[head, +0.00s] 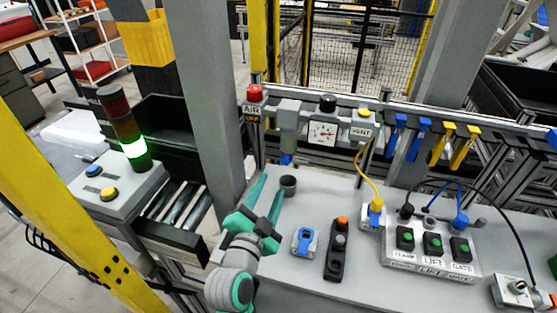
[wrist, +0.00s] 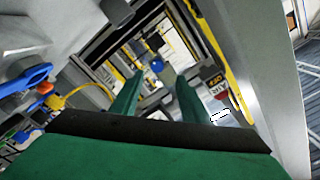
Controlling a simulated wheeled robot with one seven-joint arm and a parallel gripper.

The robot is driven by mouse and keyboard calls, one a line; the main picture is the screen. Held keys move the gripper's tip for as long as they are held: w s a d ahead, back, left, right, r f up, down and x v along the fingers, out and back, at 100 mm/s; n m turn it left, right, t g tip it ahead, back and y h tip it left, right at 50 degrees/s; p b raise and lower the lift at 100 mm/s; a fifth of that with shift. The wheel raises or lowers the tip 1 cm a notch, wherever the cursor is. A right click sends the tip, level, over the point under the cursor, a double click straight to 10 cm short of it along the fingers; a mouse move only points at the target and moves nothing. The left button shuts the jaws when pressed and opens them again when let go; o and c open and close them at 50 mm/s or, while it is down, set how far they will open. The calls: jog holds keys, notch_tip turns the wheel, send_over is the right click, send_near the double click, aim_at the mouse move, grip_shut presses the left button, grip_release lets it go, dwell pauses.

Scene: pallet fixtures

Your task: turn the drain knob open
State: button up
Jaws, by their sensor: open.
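A small blue knob (head: 285,159), which looks like the drain knob, sits under the grey bowl (head: 289,135) of the air unit on the rail, partly hidden. In the wrist view the blue knob (wrist: 157,66) shows small between and beyond my fingertips. My gripper (head: 271,186) has green fingers spread apart with nothing between them. It points up toward the air unit, short of the knob and apart from it. My gripper (wrist: 160,78) also shows open in the wrist view. The knob's turned position is too small to tell.
The air unit carries a red AIR knob (head: 255,93), a gauge (head: 322,132) and a yellow VENT knob (head: 364,113). A dark cup (head: 288,185) stands close beside my right fingertip. A grey post (head: 205,90) rises at left. A switch box (head: 430,252) sits at right.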

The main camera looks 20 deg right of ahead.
aim_at(284, 163)
jog(key=x, duration=0.5)
jog(key=d+x, duration=0.1)
jog(key=x, duration=0.2)
jog(key=shift+s+d, duration=0.1)
jog(key=shift+d, duration=0.05)
jog(key=shift+w+d, duration=0.2)
jog(key=shift+w, duration=0.35)
grip_shut()
